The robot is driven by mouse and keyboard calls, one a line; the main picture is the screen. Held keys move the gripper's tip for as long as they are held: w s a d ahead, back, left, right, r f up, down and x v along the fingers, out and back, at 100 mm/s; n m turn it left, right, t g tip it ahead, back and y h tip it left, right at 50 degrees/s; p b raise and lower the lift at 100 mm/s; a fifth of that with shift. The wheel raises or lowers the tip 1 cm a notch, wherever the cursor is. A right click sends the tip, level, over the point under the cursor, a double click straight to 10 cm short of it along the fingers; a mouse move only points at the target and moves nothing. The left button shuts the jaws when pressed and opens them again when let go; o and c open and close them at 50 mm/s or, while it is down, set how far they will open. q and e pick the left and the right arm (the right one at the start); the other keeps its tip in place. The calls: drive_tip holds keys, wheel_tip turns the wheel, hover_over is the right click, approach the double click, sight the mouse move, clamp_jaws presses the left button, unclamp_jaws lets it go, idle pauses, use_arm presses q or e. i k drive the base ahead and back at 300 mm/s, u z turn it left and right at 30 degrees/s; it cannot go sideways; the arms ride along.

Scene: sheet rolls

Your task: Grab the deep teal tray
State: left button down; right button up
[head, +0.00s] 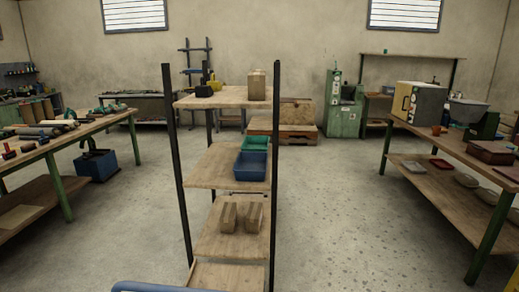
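A teal-green open tray (256,143) sits on the second board of the narrow shelf rack, near the right post. A blue open tray (250,166) stands on the same board just in front of it and hides its lower front part. The teal-green one is the closest match to the deep teal tray. Neither of my grippers shows in the head view.
The shelf rack (200,168) has dark upright posts; it holds cardboard boxes on the top (256,85) and third boards. Cluttered workbenches stand left (75,133) and right (440,137). The concrete floor (335,215) between rack and right bench is clear.

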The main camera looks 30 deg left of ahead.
sight(251, 144)
drive_tip(key=z, duration=0.2)
drive_tip(key=k, duration=0.25)
drive_tip(key=z, duration=1.65)
drive_tip(key=i, duration=0.2)
drive_tip(key=u, duration=1.05)
drive_tip(key=i, duration=2.6)
drive_tip(key=u, duration=0.85)
drive_tip(key=i, duration=2.55)
drive_tip(key=u, duration=0.85)
